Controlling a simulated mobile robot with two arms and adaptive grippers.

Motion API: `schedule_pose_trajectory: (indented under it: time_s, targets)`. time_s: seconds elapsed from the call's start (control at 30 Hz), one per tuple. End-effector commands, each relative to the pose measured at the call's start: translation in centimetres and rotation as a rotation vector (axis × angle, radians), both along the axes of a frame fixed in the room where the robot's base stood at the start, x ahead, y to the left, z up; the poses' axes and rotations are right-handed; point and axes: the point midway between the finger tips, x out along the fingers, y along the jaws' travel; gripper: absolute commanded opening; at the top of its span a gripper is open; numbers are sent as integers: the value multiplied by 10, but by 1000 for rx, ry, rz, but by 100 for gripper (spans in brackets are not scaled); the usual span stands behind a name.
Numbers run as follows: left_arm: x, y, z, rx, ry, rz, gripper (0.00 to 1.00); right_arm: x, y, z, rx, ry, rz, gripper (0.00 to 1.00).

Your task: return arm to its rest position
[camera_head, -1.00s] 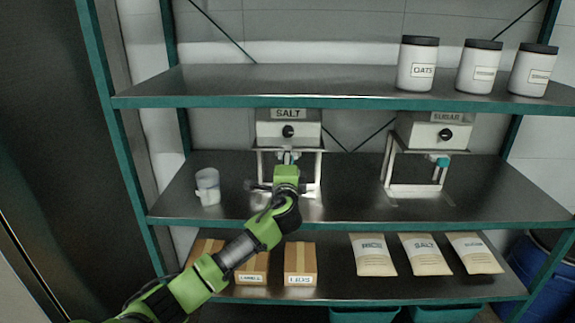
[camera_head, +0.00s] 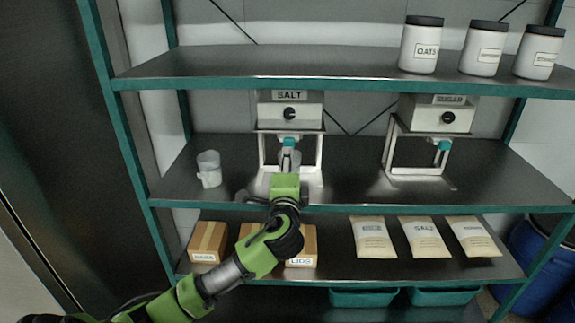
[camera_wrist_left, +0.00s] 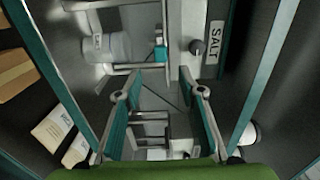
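My left gripper (camera_head: 284,180) is in front of the salt dispenser (camera_head: 290,107), near the front edge of the middle shelf. In the head view its green body hides most of its fingers. In the left wrist view my left gripper (camera_wrist_left: 160,78) has its two teal-padded fingers wide apart, with nothing held between them. A translucent cup (camera_head: 291,160) stands under the salt dispenser's teal nozzle, partly hidden by my gripper; this cup also shows in the left wrist view (camera_wrist_left: 113,46), apart from the fingers. My right gripper is in neither view.
A white cup (camera_head: 209,168) stands left on the middle shelf (camera_head: 355,165). A sugar dispenser (camera_head: 441,115) stands right. Below are cardboard boxes (camera_head: 207,240) and paper bags (camera_head: 373,238); my forearm crosses in front of the boxes. Labelled jars (camera_head: 421,48) stand on the top shelf.

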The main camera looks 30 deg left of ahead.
Motion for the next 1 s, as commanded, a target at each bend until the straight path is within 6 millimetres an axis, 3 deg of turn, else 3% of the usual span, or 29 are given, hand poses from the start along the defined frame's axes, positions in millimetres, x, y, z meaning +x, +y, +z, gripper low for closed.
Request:
schedule_pose_trajectory:
  time_s: [0.43, 0.57, 0.67, 0.83, 1.0]
  targets:
    - [0, 0, 0, 0, 0, -1, 36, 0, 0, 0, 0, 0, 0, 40]
    - [3, 0, -19, -18, 26, -6, 36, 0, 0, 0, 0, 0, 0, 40]
    - [8, 0, -65, -68, 91, -17, 36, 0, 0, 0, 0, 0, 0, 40]
    - [3, -2, -189, -218, 252, -35, 36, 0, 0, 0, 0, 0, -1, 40]
    - [-32, -11, -316, -394, 403, -29, 36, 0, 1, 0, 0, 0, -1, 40]
